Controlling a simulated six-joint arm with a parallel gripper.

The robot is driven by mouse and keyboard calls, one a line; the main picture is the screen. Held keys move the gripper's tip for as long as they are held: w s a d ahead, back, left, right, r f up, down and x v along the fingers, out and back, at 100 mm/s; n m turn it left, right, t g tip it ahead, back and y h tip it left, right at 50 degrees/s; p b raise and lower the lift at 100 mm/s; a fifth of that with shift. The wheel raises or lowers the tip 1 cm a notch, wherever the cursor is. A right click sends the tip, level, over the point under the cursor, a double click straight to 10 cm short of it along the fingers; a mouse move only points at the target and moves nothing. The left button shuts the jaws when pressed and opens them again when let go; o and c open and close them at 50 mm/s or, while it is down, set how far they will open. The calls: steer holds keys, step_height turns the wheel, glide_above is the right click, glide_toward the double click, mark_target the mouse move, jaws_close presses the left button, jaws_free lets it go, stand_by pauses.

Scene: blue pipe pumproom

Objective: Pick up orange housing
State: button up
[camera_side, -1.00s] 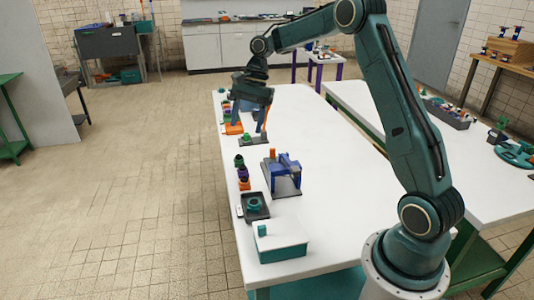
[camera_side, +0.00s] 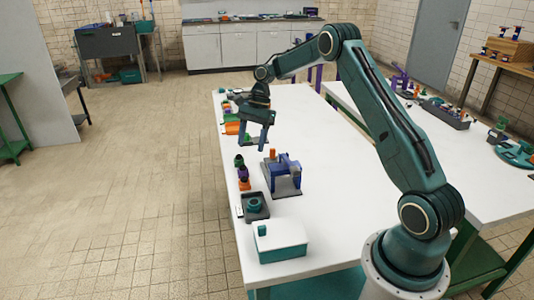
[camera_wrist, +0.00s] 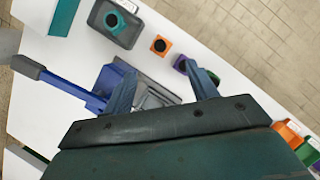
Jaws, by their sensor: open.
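The orange housing (camera_wrist: 160,45) is a small square block with a dark round opening, standing on the white table in the wrist view. In the side view the orange housing (camera_side: 244,185) is nearest the camera in a short row, with a purple housing (camera_side: 243,173) and a green housing (camera_side: 239,160) behind it. My gripper (camera_side: 253,145) is open and empty, above the table and farther from the side camera than the row. In the wrist view the orange housing appears beyond my gripper (camera_wrist: 163,68), between the finger directions. The purple housing (camera_wrist: 180,64) is partly covered by the right finger.
A blue fixture (camera_side: 284,175) on a grey plate stands right of the row. A dark tray (camera_side: 265,215) with a teal ring and a teal-white box (camera_side: 280,242) stand nearer the camera. An orange bin (camera_side: 232,128) is at the far left. The table's right side is clear.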

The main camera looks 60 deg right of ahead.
glide_above(244, 178)
steer(key=d, duration=0.2)
step_height(244, 178, down, 6)
steer(key=shift+s+d+f, duration=0.1)
steer(key=shift+f, duration=0.05)
steer(key=shift+f, duration=0.1)
steer(key=shift+x, duration=2.5)
steer(key=shift+d, duration=0.1)
steer(key=shift+c, duration=0.2)
steer(key=c, duration=1.1)
